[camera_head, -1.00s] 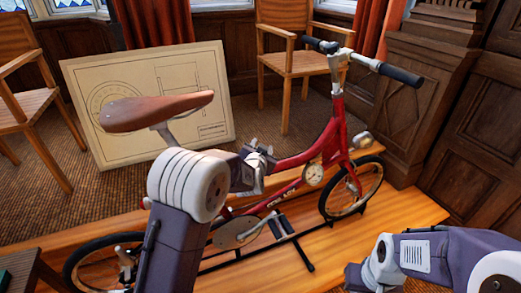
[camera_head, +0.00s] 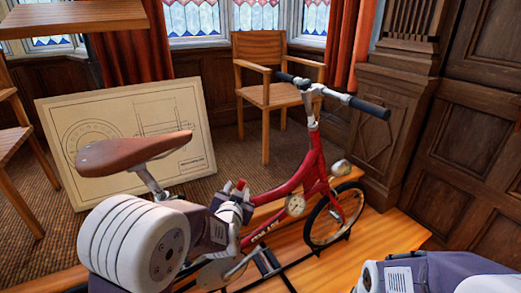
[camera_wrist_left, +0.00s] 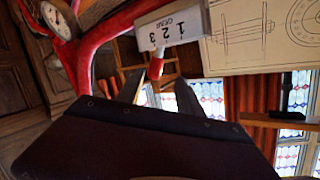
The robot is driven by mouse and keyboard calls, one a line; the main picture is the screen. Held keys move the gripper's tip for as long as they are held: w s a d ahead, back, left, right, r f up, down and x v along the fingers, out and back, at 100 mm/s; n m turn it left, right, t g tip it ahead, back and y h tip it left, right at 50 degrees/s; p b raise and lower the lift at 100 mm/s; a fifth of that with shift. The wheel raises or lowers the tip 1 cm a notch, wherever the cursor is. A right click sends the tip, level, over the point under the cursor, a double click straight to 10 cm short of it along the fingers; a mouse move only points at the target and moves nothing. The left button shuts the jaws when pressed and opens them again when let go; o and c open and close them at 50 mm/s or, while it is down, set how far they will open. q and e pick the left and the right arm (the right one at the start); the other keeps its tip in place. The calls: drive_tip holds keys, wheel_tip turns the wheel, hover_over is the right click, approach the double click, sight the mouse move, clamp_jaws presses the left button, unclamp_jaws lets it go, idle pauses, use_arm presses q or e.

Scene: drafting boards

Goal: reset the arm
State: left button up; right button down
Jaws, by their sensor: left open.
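My left gripper (camera_head: 234,203) is open beside the red bicycle's frame, below and right of the brown saddle (camera_head: 133,151). In the left wrist view its two dark fingers (camera_wrist_left: 159,92) stand apart. A grey gear shifter plate (camera_wrist_left: 170,32) marked 1 2 3, with a red-tipped lever (camera_wrist_left: 156,68), shows just beyond the fingers. The red tip also shows above the gripper in the head view (camera_head: 240,184). The lever appears between the fingers in the picture; I cannot tell whether they touch. My right arm enters at lower right; its gripper is out of view.
The red bicycle (camera_head: 315,165) stands on a wooden platform (camera_head: 385,243). A drafting board (camera_head: 185,115) leans behind it. A wooden armchair (camera_head: 272,95) stands at the back, with dark wood panelling (camera_head: 390,125) at right. My left arm hides the bicycle's rear.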

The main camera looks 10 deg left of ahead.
use_arm(q)
drive_tip(key=a+r, duration=0.3)
drive_tip(key=s+f+n+g, duration=0.1)
drive_tip(key=s+f+g, duration=0.45)
drive_tip(key=s, duration=0.35)
drive_tip(key=s+a+f+n+g+h, duration=0.1)
drive_tip(key=s+f+g, duration=0.3)
drive_tip(key=s+f, duration=0.45)
drive_tip(key=s+f+n+g, duration=0.2)
drive_tip(key=s+f+g, duration=0.25)
drive_tip(key=s, duration=0.55)
wheel_tip(320, 180, up, 20)
drive_tip(key=p, duration=2)
drive_tip(key=shift+s, duration=0.35)
